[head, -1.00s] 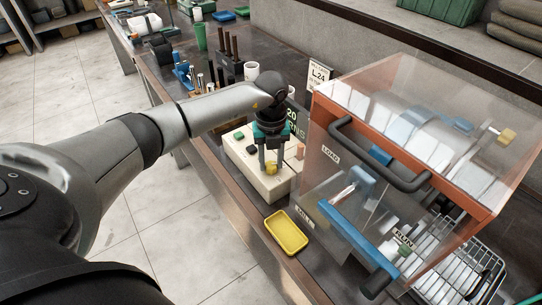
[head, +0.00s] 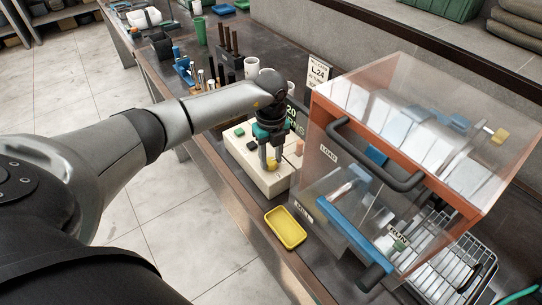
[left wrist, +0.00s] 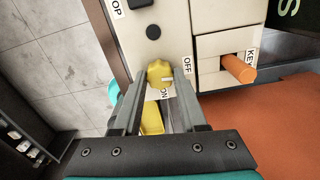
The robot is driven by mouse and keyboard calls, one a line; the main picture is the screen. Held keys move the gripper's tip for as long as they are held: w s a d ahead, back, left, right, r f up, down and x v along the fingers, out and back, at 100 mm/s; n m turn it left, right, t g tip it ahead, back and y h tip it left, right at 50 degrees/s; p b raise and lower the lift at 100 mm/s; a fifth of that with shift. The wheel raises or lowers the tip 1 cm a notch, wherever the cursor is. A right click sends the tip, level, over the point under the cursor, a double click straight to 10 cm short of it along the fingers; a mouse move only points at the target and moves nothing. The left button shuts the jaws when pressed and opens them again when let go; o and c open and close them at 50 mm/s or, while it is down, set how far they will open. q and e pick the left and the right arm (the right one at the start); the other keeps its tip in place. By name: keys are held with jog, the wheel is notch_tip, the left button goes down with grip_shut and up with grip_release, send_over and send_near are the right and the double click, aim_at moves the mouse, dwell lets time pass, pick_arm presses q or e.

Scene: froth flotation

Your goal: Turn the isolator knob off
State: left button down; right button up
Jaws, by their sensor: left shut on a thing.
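The isolator knob is a yellow lobed knob (left wrist: 160,73) on the front of a cream control box (head: 262,182). In the left wrist view the OFF label (left wrist: 187,65) is to its right and the ON label (left wrist: 165,93) is just below it. A pale mark on the knob points to the right, toward OFF. My left gripper (head: 270,163) comes down over the box and is shut on the knob, one finger on each side. The fingers hide part of the knob in the head view. My right gripper is not in view.
A yellow tray (head: 285,228) lies on the bench near the box. A clear-walled machine with an orange frame (head: 418,172) stands close on the right. An orange key peg (left wrist: 238,69) sits beside the knob. Cups and tools stand behind.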

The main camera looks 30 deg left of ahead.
aim_at(271, 161)
pick_arm(q)
jog(key=shift+r, duration=0.1)
jog(key=shift+c, duration=2.2)
grip_release()
notch_tip(271, 161, up, 15)
jog(key=shift+r, duration=0.1)
